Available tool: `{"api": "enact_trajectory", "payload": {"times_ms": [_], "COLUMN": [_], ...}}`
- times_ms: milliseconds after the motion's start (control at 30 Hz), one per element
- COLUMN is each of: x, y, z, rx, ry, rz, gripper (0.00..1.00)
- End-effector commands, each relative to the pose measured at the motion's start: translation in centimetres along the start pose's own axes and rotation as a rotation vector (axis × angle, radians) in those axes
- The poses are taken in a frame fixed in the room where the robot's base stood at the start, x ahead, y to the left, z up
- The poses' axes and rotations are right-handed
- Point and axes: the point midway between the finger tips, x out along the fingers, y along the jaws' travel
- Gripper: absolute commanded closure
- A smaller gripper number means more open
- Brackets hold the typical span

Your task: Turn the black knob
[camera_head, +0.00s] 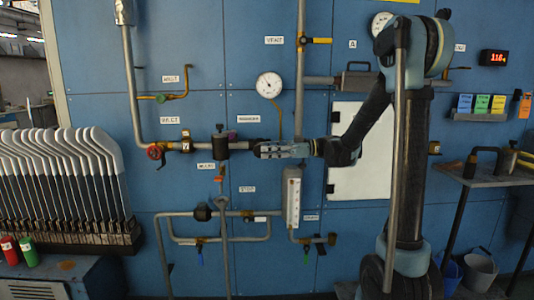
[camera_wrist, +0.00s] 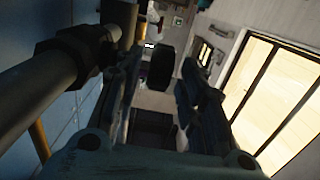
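A black knob-like part (camera_head: 221,147) sits on the horizontal grey pipe on the blue panel in the head view. My gripper (camera_head: 262,150) is just to its right, pointing left along the pipe, with a small gap between them. In the wrist view a dark rounded part (camera_wrist: 161,68), likely the same knob, shows between and beyond the fingertips. My gripper (camera_wrist: 160,88) is open there, with one finger on each side and nothing held. Another black round part (camera_head: 202,212) is on the lower pipe.
A red valve handle (camera_head: 155,152) is left on the same pipe. A pressure gauge (camera_head: 269,85) is above my gripper and a white flow tube (camera_head: 292,200) below it. In the wrist view a thick pipe (camera_wrist: 40,95) runs close along the left finger. A rack of sock boards (camera_head: 62,180) stands left.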

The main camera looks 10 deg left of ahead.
Motion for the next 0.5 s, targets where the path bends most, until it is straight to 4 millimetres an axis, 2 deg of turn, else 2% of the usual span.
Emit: {"api": "enact_trajectory", "payload": {"times_ms": [500], "x": [-8.1], "y": [0.2], "z": [0.1], "rx": [0.001], "ry": [0.000], "rz": [0.005], "gripper": [0.63]}}
